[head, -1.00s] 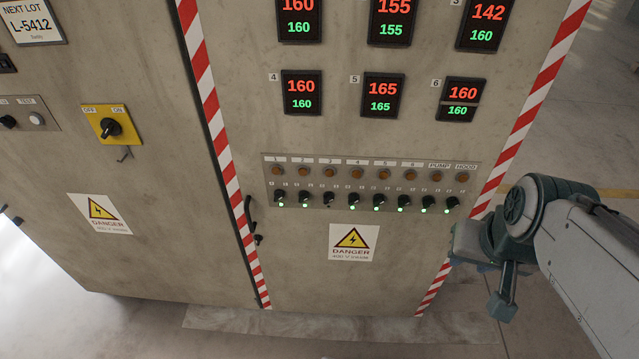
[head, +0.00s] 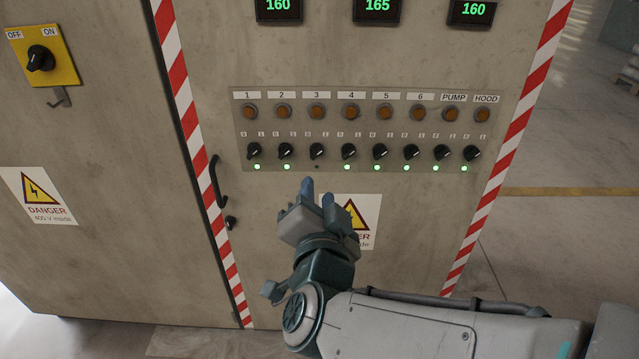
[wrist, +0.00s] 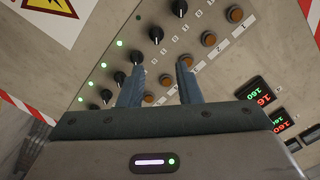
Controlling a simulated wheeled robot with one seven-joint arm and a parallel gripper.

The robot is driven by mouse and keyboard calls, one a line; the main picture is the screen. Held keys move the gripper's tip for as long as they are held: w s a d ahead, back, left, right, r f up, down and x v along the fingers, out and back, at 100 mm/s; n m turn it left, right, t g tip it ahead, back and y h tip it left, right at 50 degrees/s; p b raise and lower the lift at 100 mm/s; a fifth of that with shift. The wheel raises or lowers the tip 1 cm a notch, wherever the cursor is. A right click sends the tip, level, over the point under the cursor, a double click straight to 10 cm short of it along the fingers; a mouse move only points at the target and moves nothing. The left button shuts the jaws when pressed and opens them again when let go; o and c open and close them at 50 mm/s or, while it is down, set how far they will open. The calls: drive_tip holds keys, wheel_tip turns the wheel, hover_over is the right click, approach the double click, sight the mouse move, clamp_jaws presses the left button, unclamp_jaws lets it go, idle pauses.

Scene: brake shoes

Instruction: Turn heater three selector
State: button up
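The heater three selector (head: 317,151) is a small black knob under label 3 in the row of selectors. The small light below it is dark, while the lights below the other selectors glow green. Its exact pointer angle is too small to tell. In the wrist view, the selector beside the unlit light (wrist: 156,34) shows above the fingers. My gripper (head: 318,192) is just below selector three in the head view, with its blue fingers pointing up at the panel. In the wrist view, my gripper (wrist: 160,66) is open, with nothing between the fingers and apart from the knob.
Neighbouring selectors two (head: 286,151) and four (head: 347,151) stand close on each side. Orange lamps (head: 316,112) sit above the row. My gripper partly covers a danger sign (head: 362,215). A black door handle (head: 217,182) sticks out at the left.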

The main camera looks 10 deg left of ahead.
sight(319, 154)
drive_tip(key=shift+m+t, duration=0.3)
drive_tip(key=shift+m, duration=0.1)
drive_tip(key=b+x, duration=0.1)
drive_tip(key=x, duration=0.3)
drive_tip(key=b+x, duration=0.1)
drive_tip(key=x, duration=0.3)
drive_tip(key=f+x, duration=0.1)
drive_tip(key=x, duration=0.3)
drive_tip(key=shift+w+d+b, duration=0.1)
drive_tip(key=shift+w+b, duration=0.3)
drive_tip(key=shift+w, duration=0.05)
clamp_jaws()
